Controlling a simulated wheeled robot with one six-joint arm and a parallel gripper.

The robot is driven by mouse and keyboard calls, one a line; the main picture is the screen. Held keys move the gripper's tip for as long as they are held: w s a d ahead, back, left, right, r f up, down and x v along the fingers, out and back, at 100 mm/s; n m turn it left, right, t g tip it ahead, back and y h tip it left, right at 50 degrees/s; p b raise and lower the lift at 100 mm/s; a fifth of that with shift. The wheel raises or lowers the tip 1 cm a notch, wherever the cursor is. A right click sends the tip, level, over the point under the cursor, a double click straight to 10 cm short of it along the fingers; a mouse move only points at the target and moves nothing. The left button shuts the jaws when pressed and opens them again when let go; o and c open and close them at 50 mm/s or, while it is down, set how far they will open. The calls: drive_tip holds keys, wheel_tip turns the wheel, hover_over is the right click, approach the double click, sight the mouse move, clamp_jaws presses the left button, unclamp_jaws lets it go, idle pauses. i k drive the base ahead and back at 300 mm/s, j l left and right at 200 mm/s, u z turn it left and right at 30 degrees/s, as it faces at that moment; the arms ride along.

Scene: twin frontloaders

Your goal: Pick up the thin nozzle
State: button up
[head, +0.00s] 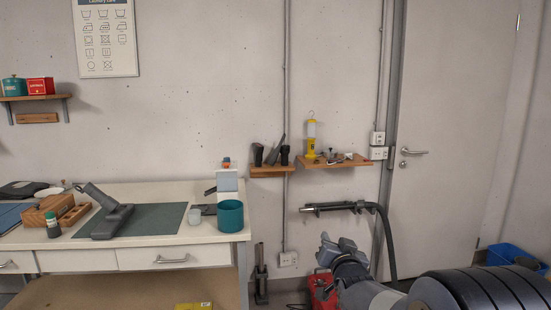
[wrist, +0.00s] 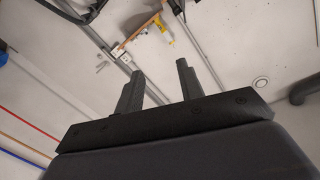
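A slim, dark, slanted piece (head: 277,150) stands on the small left wall shelf (head: 271,170) between two dark, rounder pieces; it looks like the thin nozzle, but it is too small to be sure. My gripper (head: 338,243) is low in front of the wall, right of and below that shelf, clear of it. In the wrist view my gripper (wrist: 160,66) points up at the wall, its two fingers apart with nothing between them. The slim piece cannot be made out in the wrist view.
The neighbouring wall shelf (head: 335,162) holds a yellow lamp (head: 311,140) and small tools. A wall-mounted tube (head: 335,207) with a hose lies below it. The workbench at left carries a wide grey nozzle (head: 108,220) on a green mat and a teal pot (head: 230,216).

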sight(272, 160)
drive_tip(key=i+u, duration=0.1)
drive_tip(key=i, duration=0.75)
drive_tip(key=i+u, duration=0.1)
drive_tip(key=i, duration=0.7)
drive_tip(key=i+l+u, duration=0.1)
drive_tip(key=i, duration=0.75)
drive_tip(key=l, duration=0.1)
